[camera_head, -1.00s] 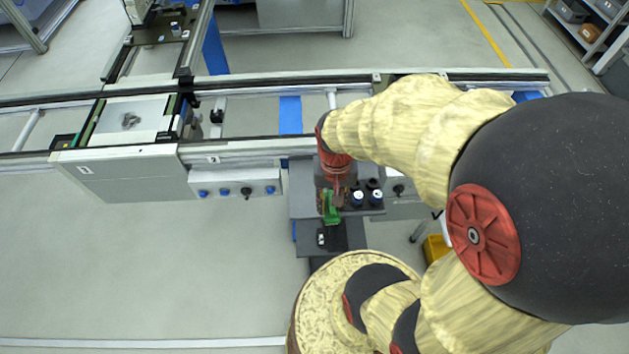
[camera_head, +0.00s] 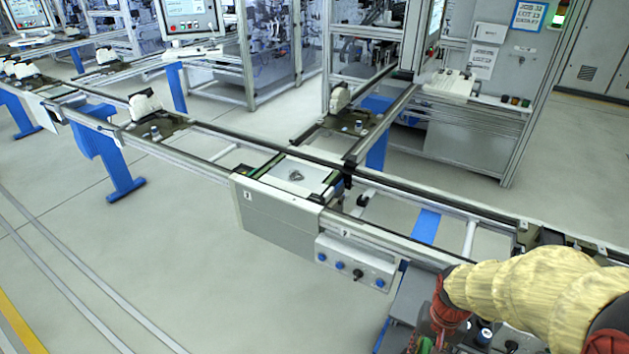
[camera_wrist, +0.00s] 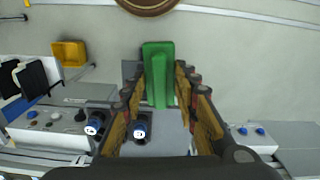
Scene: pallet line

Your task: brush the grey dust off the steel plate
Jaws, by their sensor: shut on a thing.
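The steel plate (camera_head: 313,171) is a pale square set in the conveyor line, near the middle of the head view. A small patch of grey dust (camera_head: 296,175) lies on it. My gripper (camera_wrist: 161,85) is shut on a green brush (camera_wrist: 158,62), which shows between the fingers in the wrist view. In the head view the green brush (camera_head: 426,345) is at the bottom edge and mostly cut off. My gripper is to the right of the plate and nearer to me, well apart from it. The brush's bristles cannot be made out.
A control box with blue buttons (camera_head: 352,262) hangs on the conveyor's front below the plate. Dark, blue-topped cylinders (camera_wrist: 139,129) stand on a grey stand near my gripper. A yellow bin (camera_wrist: 69,53) is on the floor. Open floor lies left of the line.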

